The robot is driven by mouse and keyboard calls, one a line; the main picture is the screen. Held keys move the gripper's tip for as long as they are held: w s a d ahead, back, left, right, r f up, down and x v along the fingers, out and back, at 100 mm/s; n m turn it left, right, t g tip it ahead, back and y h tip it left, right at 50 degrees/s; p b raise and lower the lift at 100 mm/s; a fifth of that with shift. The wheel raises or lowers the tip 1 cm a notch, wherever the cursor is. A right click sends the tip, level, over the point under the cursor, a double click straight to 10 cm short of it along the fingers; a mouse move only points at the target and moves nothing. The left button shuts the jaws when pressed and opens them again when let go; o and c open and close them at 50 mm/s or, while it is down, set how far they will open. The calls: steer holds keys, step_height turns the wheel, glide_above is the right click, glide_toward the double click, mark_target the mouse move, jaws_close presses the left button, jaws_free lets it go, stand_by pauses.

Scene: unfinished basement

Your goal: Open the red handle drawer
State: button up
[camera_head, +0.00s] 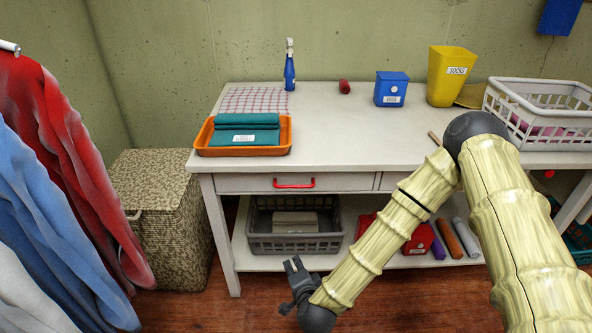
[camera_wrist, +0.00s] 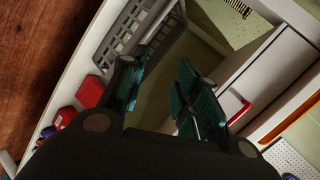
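The drawer (camera_head: 242,184) with the red handle (camera_head: 294,184) sits under the white table top and looks closed, its front level with the frame. The red bar handle also shows in the wrist view (camera_wrist: 238,107), to the right of my fingers. My gripper (camera_head: 293,263) is low in front of the table, below the handle and apart from it. In the wrist view my gripper (camera_wrist: 162,78) has its two dark fingers spread with nothing between them.
On the lower shelf stand a grey basket (camera_head: 293,243) and a red box (camera_head: 374,226). An orange tray (camera_head: 207,147) with teal cloths is on the table above the drawer. A woven hamper (camera_head: 160,220) stands at left, beside hanging clothes (camera_head: 60,190). Floor shows in front.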

mark_target(296, 187)
steer(key=w+r+m+t+h+p, duration=0.1)
steer(key=w+r+m+t+p, duration=0.2)
steer(key=r, duration=0.6)
steer(key=w+r+m+t+h+p, duration=0.1)
steer(key=w+r+m+h+p, duration=0.15)
steer(key=w+r, duration=0.5)
steer(key=shift+m+y, duration=0.25)
steer(key=shift+y, duration=0.1)
steer(key=w, duration=0.6)
steer(key=w+f, duration=0.1)
steer(key=w, duration=0.2)
steer(key=shift+d, duration=0.1)
steer(key=shift+c, duration=0.5)
jaws_close()
